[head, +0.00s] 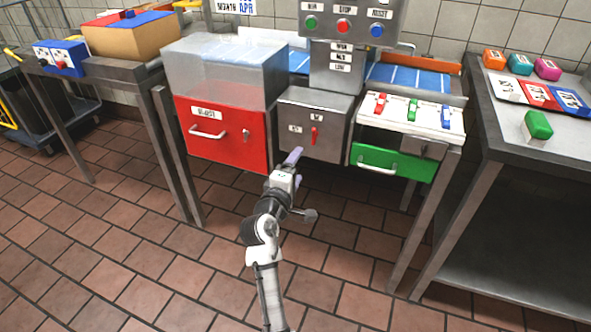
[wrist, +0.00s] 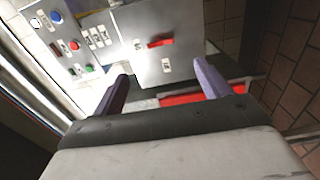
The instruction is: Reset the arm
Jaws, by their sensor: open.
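The grey switch box (head: 328,107) with a red lever (head: 313,136) is just beyond the fingers. It also shows in the wrist view, where the red lever (wrist: 160,43) lies above the fingertips. I cannot tell the exact gap between the fingers and the box.
The red drawer (head: 222,146) is at left and the green drawer (head: 405,167) at right. A control panel (head: 345,40) with green, red and blue buttons stands above. A steel table (head: 500,135) at right holds a green block (head: 539,124). The tiled floor in front is clear.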

